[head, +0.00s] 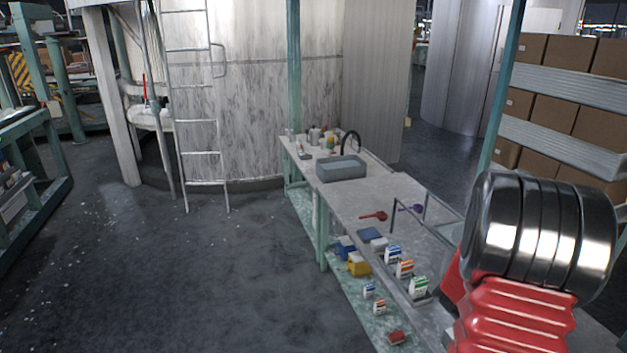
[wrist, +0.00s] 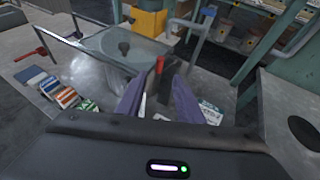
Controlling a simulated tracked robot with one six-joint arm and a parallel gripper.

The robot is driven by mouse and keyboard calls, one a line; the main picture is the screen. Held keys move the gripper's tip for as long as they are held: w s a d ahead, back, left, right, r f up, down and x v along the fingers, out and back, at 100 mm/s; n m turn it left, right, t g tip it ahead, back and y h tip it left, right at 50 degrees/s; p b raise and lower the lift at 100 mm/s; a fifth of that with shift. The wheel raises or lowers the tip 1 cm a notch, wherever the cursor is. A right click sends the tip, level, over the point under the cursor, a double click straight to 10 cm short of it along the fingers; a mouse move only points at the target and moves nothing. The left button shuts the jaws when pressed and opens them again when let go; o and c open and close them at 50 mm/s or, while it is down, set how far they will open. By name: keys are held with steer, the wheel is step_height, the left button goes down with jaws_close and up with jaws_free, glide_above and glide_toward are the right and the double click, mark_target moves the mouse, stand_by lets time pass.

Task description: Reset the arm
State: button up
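My gripper (wrist: 158,84) shows in the wrist view as two dark purple fingers with a clear gap between them, so it is open. I see nothing held between the fingers. A small upright red thing (wrist: 160,65) shows just beyond the gap; its lower part is hard to make out. In the head view my red and dark metal arm fills the lower right, and my gripper is not visible there.
A long bench (head: 352,197) carries a grey basin (head: 341,170), a red scoop (head: 374,216), a purple scoop (head: 411,208) and several small boxes (head: 405,268). A metal frame (wrist: 98,52) stands on the bench near my gripper. Open floor (head: 190,280) lies to the left.

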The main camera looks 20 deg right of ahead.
steer(key=s+f+m+g, duration=0.1)
steer(key=s+m+g, duration=0.4)
steer(key=s+m, duration=0.35)
steer(key=s+a+r+m+g+y, duration=0.25)
steer(key=s+a+m, duration=0.25)
steer(key=a+m, duration=0.3)
steer(key=w+a+r+m+t+y, duration=0.1)
steer(key=a+r+t+y, duration=0.1)
steer(key=a, duration=1.3)
steer(key=w+a+r+m+t+y, duration=0.1)
steer(key=a+r+m+t+y, duration=0.1)
steer(key=a, duration=1.3)
steer(key=w+a+r+m+t+y, duration=0.1)
steer(key=a+r+t+y, duration=0.3)
steer(key=a, duration=1.1)
step_height(320, 180, up, 3)
steer(key=shift+w+r+m+y, duration=0.15)
steer(key=shift+w+m+y, duration=0.25)
steer(key=shift+m+y, duration=0.5)
